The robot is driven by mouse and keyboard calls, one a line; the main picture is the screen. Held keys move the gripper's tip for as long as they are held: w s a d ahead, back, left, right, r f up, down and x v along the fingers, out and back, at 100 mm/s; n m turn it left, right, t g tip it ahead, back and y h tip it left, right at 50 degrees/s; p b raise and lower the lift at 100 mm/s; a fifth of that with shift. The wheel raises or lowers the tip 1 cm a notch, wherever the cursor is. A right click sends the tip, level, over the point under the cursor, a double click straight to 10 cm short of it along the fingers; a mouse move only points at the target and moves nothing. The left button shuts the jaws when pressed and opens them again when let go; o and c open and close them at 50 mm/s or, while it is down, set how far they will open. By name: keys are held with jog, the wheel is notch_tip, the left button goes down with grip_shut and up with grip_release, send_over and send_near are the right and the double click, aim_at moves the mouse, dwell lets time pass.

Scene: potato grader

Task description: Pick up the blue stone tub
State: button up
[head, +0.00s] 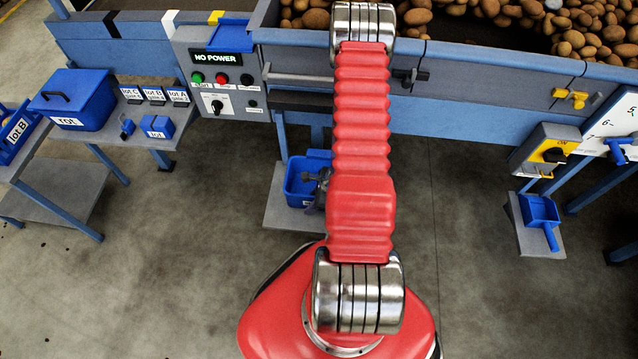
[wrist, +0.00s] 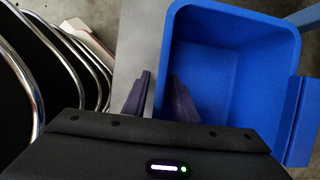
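The blue tub (head: 298,185) sits on a low grey shelf under the grader, just left of my arm in the head view; a small white label on its front is too small to read. In the wrist view the tub (wrist: 235,60) is on the right, upright, and its inside looks empty. My gripper (wrist: 160,88) is at the tub's left wall, one dark finger outside and the other inside. The fingers are apart with the rim between them, and I see no firm contact. In the head view my gripper (head: 322,180) is partly hidden by my arm.
A grey shelf (head: 284,212) bears the tub. The grader frame (head: 480,85) stands behind, with a NO POWER panel (head: 221,75). A left table holds a blue lidded rot box (head: 75,105). A blue scoop (head: 541,215) rests at right. The floor between is clear.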

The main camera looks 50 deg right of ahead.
jog(key=shift+c, duration=0.2)
grip_shut()
dwell(0.4)
